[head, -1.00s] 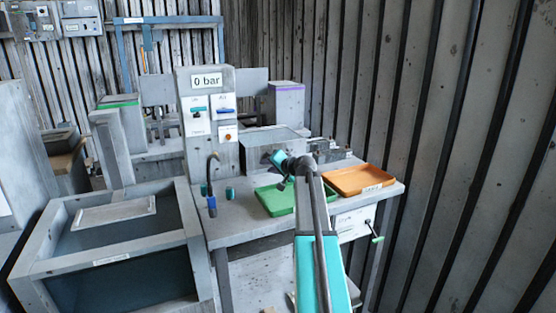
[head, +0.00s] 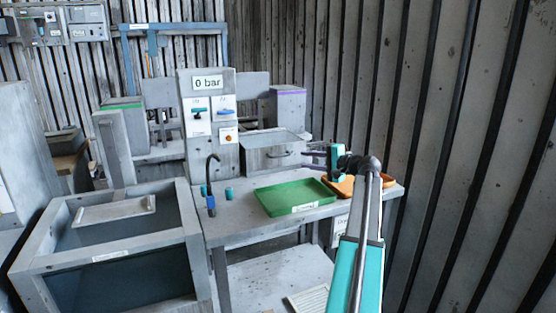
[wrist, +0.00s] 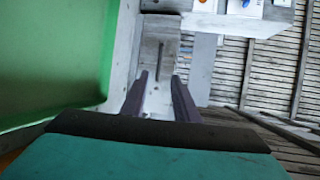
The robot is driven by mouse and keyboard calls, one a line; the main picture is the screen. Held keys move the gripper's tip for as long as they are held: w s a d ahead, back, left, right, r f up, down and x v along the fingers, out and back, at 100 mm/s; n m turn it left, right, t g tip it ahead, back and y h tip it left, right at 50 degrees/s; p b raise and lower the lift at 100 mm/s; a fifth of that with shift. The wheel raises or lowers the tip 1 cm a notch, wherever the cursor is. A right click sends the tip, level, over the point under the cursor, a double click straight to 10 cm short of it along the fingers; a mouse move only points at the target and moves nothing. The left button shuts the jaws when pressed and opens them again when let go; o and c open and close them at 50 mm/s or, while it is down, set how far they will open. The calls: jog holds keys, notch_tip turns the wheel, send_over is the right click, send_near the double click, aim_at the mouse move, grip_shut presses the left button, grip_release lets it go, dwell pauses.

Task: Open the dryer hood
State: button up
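The handle (wrist: 161,52) shows beyond the fingertips, roughly in line with the gap and not between the fingers.
A green tray (head: 294,196) lies in front of the box and fills the left of the wrist view (wrist: 50,60). An orange tray (head: 345,184) is at right, partly behind my arm. A hooked pipe (head: 209,178) and a grey tank (head: 110,258) are at left.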

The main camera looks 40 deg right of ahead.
aim_at(282, 156)
jog(key=shift+s+d, duration=0.2)
jog(key=w, duration=0.4)
jog(key=w+f, duration=0.1)
jog(key=w, duration=0.4)
jog(key=w+f, duration=0.1)
jog(key=w, duration=0.3)
jog(key=shift+w+a+f+p, duration=0.15)
jog(key=shift+w+f+p, duration=0.1)
jog(key=shift+w+p, duration=0.05)
grip_shut()
